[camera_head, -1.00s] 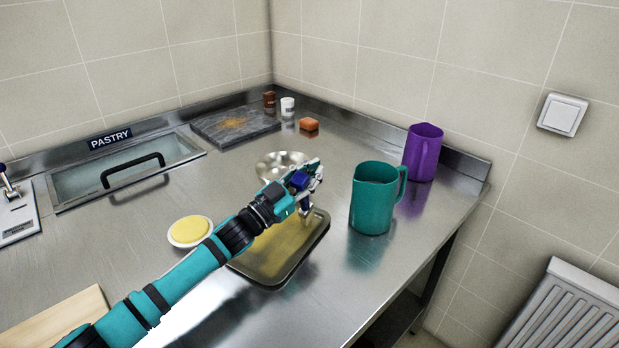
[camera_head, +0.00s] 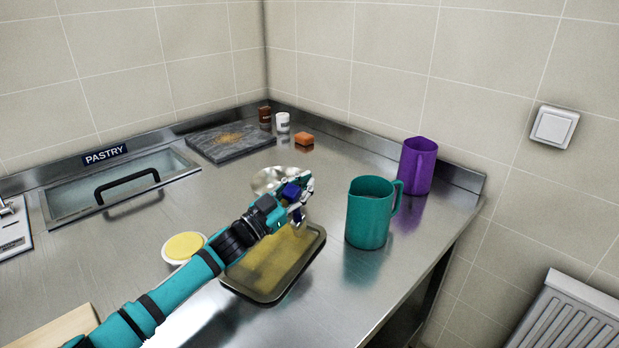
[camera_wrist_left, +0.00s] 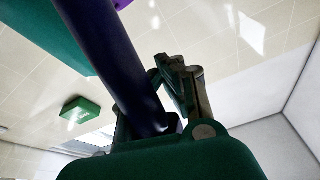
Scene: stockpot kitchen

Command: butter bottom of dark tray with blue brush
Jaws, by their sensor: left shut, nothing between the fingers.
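The dark tray (camera_head: 262,298) lies on the steel counter, its bottom covered with a yellow film. My left gripper (camera_head: 299,208) is over its far edge, pointing down. A dark blue piece (camera_head: 291,192), probably part of the blue brush, shows at the gripper. In the left wrist view a dark blue shaft (camera_wrist_left: 112,62) runs close beside my left gripper's fingers (camera_wrist_left: 185,92). The fingers are shut, with no grip on the shaft to be seen. The brush's bristles cannot be made out. A white dish of yellow butter (camera_head: 185,246) stands left of the tray. My right gripper is out of view.
A teal pitcher (camera_head: 370,215) stands right of the tray, a purple pitcher (camera_head: 418,166) behind it. A metal bowl (camera_head: 266,180) is partly hidden behind my gripper. A wooden board (camera_head: 60,328) is front left.

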